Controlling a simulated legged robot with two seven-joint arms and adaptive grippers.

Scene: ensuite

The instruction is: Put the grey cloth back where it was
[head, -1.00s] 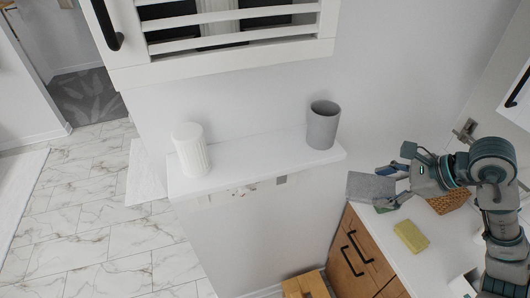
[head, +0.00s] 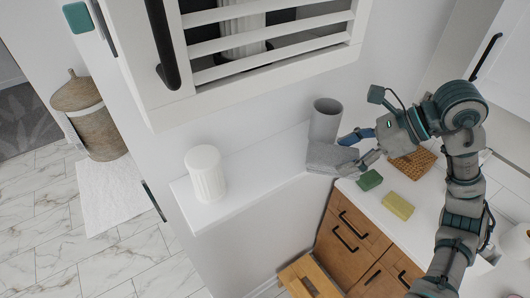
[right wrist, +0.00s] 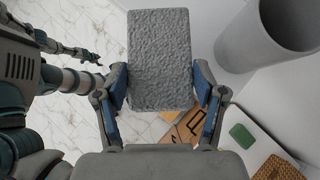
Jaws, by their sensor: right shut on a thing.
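The grey cloth (head: 330,158) is a flat, rough-textured slab held in my right gripper (head: 358,150). It is at the right end of the white shelf (head: 245,178), just in front of the grey cup (head: 325,120). I cannot tell whether it touches the shelf. In the right wrist view, the cloth (right wrist: 160,60) lies between the two fingers, with the grey cup (right wrist: 265,35) to its right. My left gripper (right wrist: 92,57) shows small at the left of the right wrist view; its jaws are too small to read.
A white ribbed cup (head: 206,174) stands on the shelf's left part; the shelf between the cups is clear. A white slatted cabinet (head: 265,50) hangs above. The lower counter holds a green block (head: 369,180), a yellow sponge (head: 398,206) and a wicker basket (head: 414,163).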

